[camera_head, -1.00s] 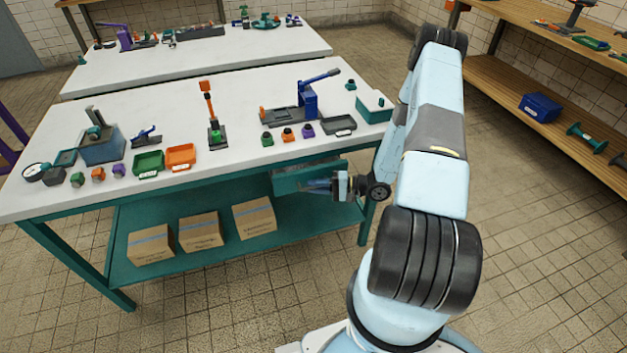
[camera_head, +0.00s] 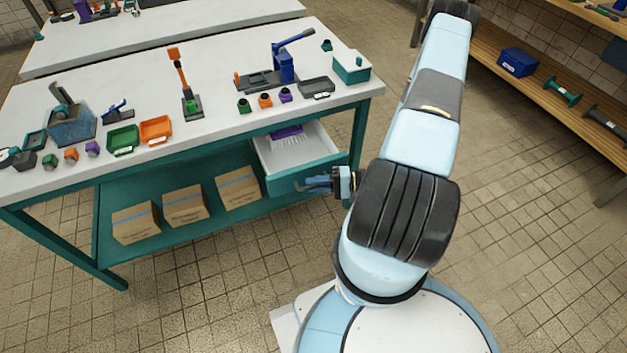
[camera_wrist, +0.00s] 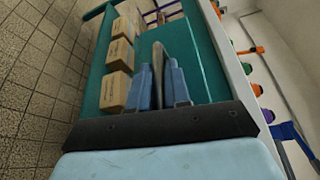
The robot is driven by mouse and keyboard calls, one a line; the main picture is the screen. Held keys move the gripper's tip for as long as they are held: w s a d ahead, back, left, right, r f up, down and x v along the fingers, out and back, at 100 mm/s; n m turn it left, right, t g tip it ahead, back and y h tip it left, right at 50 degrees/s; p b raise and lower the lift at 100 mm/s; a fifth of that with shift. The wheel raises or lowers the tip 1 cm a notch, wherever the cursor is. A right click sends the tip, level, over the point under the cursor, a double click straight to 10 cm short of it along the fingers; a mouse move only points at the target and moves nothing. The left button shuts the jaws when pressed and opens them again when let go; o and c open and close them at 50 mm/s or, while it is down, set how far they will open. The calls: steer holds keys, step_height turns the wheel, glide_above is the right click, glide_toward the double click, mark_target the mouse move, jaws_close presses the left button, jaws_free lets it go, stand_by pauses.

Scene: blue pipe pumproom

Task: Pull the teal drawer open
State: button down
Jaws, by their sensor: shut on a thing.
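The teal drawer (camera_head: 285,181) stands pulled out from under the right end of the workbench. Its white inside shows in the head view, with a purple item (camera_head: 287,132) and a white slatted thing towards the back. My gripper (camera_head: 318,184) is at the drawer's front face. In the wrist view my two blue fingers (camera_wrist: 160,85) are shut on the grey drawer handle (camera_wrist: 159,58), which stands up between them. The right part of the drawer front is partly hidden behind my gripper and wrist.
The white-topped workbench (camera_head: 215,85) carries trays, clamps and small coloured parts. Several cardboard boxes (camera_head: 184,205) sit on its lower teal shelf. A wooden shelf (camera_head: 540,85) stands at the right. The tiled floor (camera_head: 220,300) in front is clear.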

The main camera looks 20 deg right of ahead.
steer(key=shift+f, duration=0.15)
steer(key=c, duration=1.2)
jaws_free()
steer(key=shift+o, duration=0.2)
steer(key=v, duration=1.3)
steer(key=shift+d, duration=0.4)
steer(key=shift+s, duration=0.1)
